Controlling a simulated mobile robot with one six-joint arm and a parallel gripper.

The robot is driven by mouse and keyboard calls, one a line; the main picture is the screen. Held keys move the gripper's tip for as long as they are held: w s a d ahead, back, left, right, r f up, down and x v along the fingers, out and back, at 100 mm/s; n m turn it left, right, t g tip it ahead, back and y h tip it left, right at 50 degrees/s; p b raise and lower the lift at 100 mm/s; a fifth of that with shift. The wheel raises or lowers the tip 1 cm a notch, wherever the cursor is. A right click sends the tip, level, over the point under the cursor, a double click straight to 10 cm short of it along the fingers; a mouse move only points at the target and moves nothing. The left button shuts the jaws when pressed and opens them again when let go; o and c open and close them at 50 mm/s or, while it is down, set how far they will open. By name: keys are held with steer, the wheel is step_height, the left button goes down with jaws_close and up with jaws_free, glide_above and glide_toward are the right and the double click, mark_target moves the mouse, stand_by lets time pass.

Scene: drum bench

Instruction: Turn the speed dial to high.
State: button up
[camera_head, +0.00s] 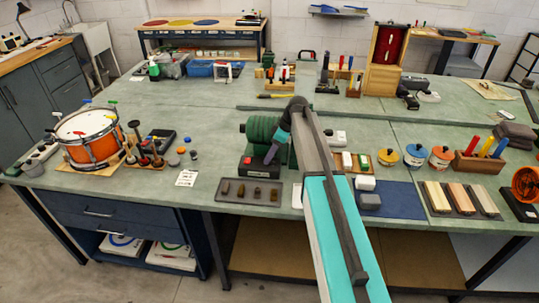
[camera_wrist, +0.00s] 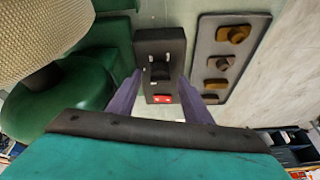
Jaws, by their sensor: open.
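A dark control box (camera_wrist: 173,46) stands upright in the picture in the wrist view, with white marks and a red switch (camera_wrist: 162,99) at its near end. A small dark knob that looks like the speed dial (camera_wrist: 159,71) sits at its middle; its pointer setting is too small to read. My gripper (camera_wrist: 160,78) is open, its two purple fingers apart on either side of the box's near part. I cannot tell whether they touch it. In the head view the control box (camera_head: 256,170) lies at the bench's front, with my gripper (camera_head: 270,156) just above it.
A green machine (camera_wrist: 65,115) with a pale round part (camera_wrist: 45,35) is close on the left. A grey tray (camera_wrist: 207,58) with several brown knob-like pieces lies close on the right. A drum (camera_head: 88,137) stands farther left on the bench.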

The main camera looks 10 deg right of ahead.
steer(key=shift+x, duration=0.95)
steer(key=c, duration=1)
